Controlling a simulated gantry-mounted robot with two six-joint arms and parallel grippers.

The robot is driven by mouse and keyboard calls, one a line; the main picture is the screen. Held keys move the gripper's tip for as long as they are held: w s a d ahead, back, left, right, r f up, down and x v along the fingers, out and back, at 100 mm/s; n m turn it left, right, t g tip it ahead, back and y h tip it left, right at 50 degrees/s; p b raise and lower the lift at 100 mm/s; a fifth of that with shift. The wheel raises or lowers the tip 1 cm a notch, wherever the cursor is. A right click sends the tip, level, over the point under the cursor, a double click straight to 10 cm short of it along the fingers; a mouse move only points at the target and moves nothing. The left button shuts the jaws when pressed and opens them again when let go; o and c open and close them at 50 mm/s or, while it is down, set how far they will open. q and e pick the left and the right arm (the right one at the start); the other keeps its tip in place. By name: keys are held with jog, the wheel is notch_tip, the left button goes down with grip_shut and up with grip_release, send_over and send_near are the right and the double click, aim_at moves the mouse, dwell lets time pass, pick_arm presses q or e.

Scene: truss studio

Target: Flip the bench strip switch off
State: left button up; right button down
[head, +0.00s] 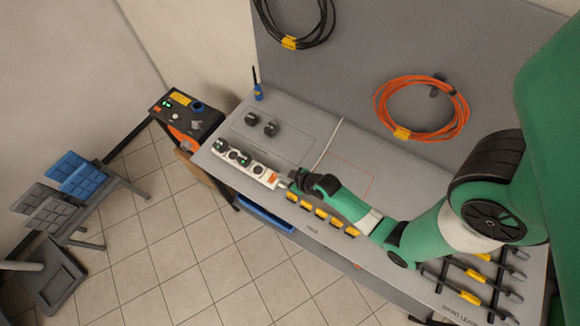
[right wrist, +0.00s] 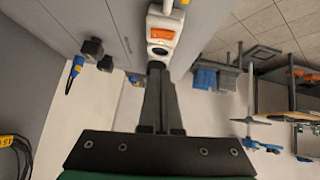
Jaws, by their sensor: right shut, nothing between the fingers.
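The bench strip (head: 244,163) is a white power strip along the front edge of the grey bench, with several dark plugs in it and an orange switch (head: 272,178) at its right end. In the right wrist view the orange switch (right wrist: 160,33) faces the camera on the strip's white end. My right gripper (head: 290,183) is shut and empty, right beside the strip's switch end. In the right wrist view its closed fingertips (right wrist: 156,66) point at that end, just below the switch; I cannot tell whether they touch. My left gripper is not in view.
Several yellow-labelled items (head: 322,214) line the front edge. A control box (head: 187,115) stands to the left. Coiled cables hang behind.

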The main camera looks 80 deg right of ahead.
jog(key=v, duration=0.4)
jog(key=shift+r, duration=0.15)
jog(key=b, duration=0.3)
jog(key=shift+s+d+r, duration=0.15)
jog(key=shift+d+r, duration=0.05)
jog(key=shift+d, duration=0.2)
